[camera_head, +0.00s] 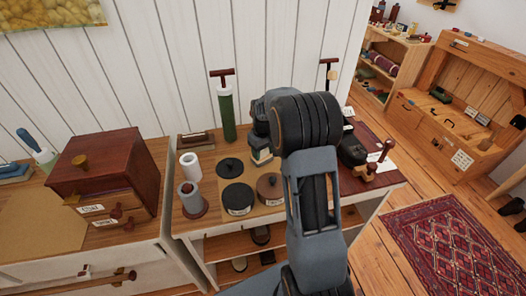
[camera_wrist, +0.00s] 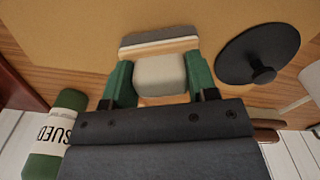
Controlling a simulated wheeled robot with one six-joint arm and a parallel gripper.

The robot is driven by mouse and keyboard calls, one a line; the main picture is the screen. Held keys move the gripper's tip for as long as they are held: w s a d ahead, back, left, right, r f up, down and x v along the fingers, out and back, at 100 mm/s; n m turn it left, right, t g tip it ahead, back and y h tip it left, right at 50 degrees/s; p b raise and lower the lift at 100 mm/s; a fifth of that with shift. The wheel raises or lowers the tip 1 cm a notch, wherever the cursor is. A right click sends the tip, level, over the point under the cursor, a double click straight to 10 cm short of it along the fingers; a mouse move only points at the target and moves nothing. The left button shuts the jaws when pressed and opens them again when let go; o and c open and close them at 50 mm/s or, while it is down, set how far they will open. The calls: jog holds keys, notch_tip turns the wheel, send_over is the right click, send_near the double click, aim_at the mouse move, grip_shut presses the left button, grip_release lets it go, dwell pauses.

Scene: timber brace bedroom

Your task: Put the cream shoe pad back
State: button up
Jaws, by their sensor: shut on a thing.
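The cream shoe pad (camera_wrist: 160,75) is between the two green fingers of my gripper (camera_wrist: 155,82) in the wrist view. My gripper is shut on its pale, rounded block. A layered grey, cream and wood-coloured strip (camera_wrist: 160,40) shows just beyond the block, apparently part of the same pad. In the head view my gripper (camera_head: 262,148) is over the back right of the tan mat (camera_head: 218,214) on the table, and the pad (camera_head: 262,156) shows small and partly hidden at its end. I cannot tell whether the pad touches the mat.
A green bottle (camera_head: 227,115) stands behind. White and grey rolls (camera_head: 190,166) stand left, near a red-brown drawer box (camera_head: 105,170).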

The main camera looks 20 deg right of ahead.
jog(key=o, duration=0.8)
jog(key=shift+f, duration=0.1)
notch_tip(320, 180, up, 12)
jog(key=s+a+t, duration=0.1)
jog(key=s+a, duration=0.2)
jog(key=s, duration=0.4)
jog(key=s+a+m+t, duration=0.1)
jog(key=s+a, duration=0.3)
jog(key=s, duration=0.3)
jog(key=s+a+m+t+p, duration=0.1)
jog(key=s+a, duration=0.3)
jog(key=s, duration=0.4)
jog(key=shift+f, duration=0.25)
jog(key=shift+w, duration=0.1)
